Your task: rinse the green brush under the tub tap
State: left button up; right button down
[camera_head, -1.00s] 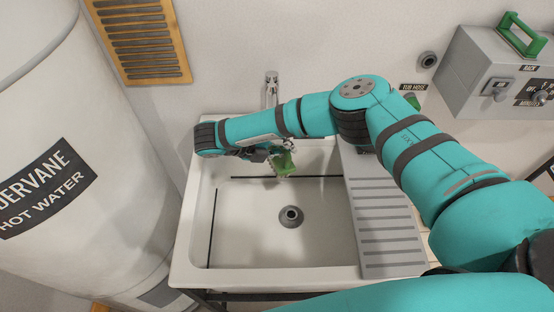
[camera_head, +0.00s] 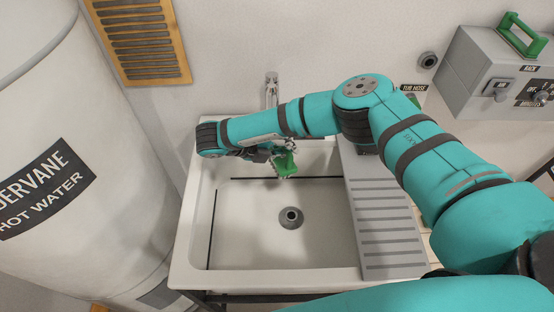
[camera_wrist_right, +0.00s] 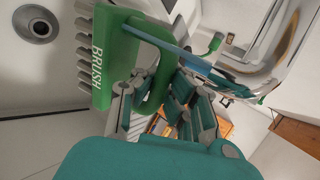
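The green brush (camera_head: 285,164) is over the back part of the tub (camera_head: 183,245), below the tap (camera_head: 271,88). My right gripper (camera_head: 262,153) reaches in there from the right and is partly hidden by its own arm. In the right wrist view the brush (camera_wrist_right: 101,60) shows its label and grey bristles on the left side. My right gripper's fingers (camera_wrist_right: 158,103) are closed around its looped handle. A thin blue streak (camera_wrist_right: 185,58), which looks like running water, crosses over the brush's handle side. My left gripper is out of view.
A drain (camera_head: 291,217) sits in the tub floor. A ribbed grey drainboard (camera_head: 385,225) covers the tub's right side. A white water heater (camera_head: 80,150) stands close at left.

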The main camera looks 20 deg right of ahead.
jog(key=shift+s+r+p, duration=0.15)
jog(key=shift+s+p, duration=0.55)
jog(key=s+p, duration=0.4)
jog(key=s, duration=0.2)
jog(key=shift+s+a+p, duration=0.25)
jog(key=shift+s+p, duration=0.05)
jog(key=shift+p, duration=0.1)
dwell(0.7)
jog(key=s+r+p, duration=0.3)
jog(key=s+p, duration=0.2)
jog(key=p, duration=0.1)
jog(key=shift+a+r+p, duration=0.15)
jog(key=shift+r+p, duration=0.2)
jog(key=shift+p, duration=0.05)
